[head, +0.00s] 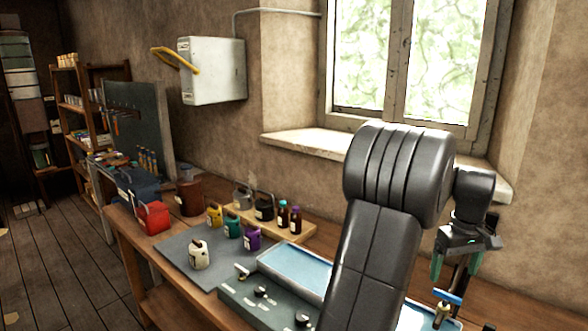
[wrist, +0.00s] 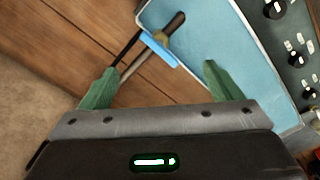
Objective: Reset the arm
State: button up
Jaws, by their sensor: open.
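My arm rises across the right of the head view and bends down at its end. My gripper (head: 453,272) hangs at the right, above the bench; it also shows in the wrist view (wrist: 161,72). Its two green fingers are apart and nothing sits between their tips. A tool with a dark handle, a brass-coloured collar and a blue part (head: 447,297) is below the gripper. In the wrist view this blue part (wrist: 150,46) lies just beyond the fingertips, beside the pale blue tray (wrist: 205,45). I cannot tell its exact height.
The wooden bench (head: 525,310) runs along the wall under the window. A dark panel with knobs (head: 240,293) stands before the tray (head: 290,266). A white box (head: 212,72) hangs on the wall.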

notch_tip(320, 180, up, 5)
jog(key=shift+f, duration=0.1)
dwell(0.5)
